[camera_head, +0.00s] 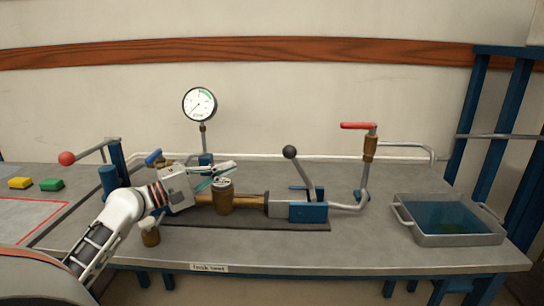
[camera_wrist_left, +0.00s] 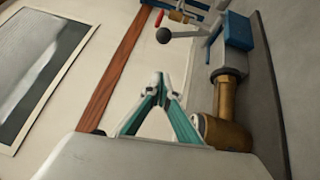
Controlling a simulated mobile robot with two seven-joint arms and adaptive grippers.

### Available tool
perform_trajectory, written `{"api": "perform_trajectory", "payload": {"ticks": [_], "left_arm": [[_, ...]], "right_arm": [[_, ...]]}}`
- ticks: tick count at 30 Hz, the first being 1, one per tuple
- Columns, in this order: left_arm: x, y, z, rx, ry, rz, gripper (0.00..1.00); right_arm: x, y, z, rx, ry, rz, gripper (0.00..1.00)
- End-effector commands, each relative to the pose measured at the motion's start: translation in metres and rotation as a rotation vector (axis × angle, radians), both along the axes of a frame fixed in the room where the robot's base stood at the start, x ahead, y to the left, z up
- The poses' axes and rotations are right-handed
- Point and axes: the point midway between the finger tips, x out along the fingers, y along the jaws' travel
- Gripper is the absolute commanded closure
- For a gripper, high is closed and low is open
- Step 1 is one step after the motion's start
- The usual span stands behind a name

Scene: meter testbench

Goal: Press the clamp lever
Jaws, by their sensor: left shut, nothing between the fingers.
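The clamp lever (camera_head: 303,172) is a grey rod with a black ball knob. It rises from a blue clamp block (camera_head: 309,213) on the bench and leans up to the left. In the left wrist view its black knob (camera_wrist_left: 164,35) shows near the top, beyond my fingertips. My left gripper (camera_head: 232,168) is shut and empty, with teal fingers that meet at the tips in the left wrist view (camera_wrist_left: 158,85). It is left of the lever, apart from it, above or beside the brass meter body (camera_head: 224,202). My right gripper is not in view.
A dial gauge (camera_head: 200,104) stands behind my gripper. A red-handled valve (camera_head: 358,126) on a pipe stands right of the clamp. A grey water tray (camera_head: 458,240) is at the right. A red-ball lever (camera_head: 67,158) and yellow and green blocks are at the left.

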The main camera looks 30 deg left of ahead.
Motion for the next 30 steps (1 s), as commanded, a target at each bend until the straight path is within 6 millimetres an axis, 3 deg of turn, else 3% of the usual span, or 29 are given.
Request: {"api": "perform_trajectory", "payload": {"ticks": [5, 21, 30], "left_arm": [[0.012, -0.005, 0.003, -0.001, -0.003, -0.001, 1.00], [0.093, -0.037, 0.013, -0.002, -0.003, -0.001, 1.00], [0.106, -0.069, 0.017, -0.002, -0.003, -0.001, 1.00]], "right_arm": [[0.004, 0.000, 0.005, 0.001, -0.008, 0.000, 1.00], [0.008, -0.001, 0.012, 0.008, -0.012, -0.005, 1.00], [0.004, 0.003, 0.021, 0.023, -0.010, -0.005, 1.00]]}}
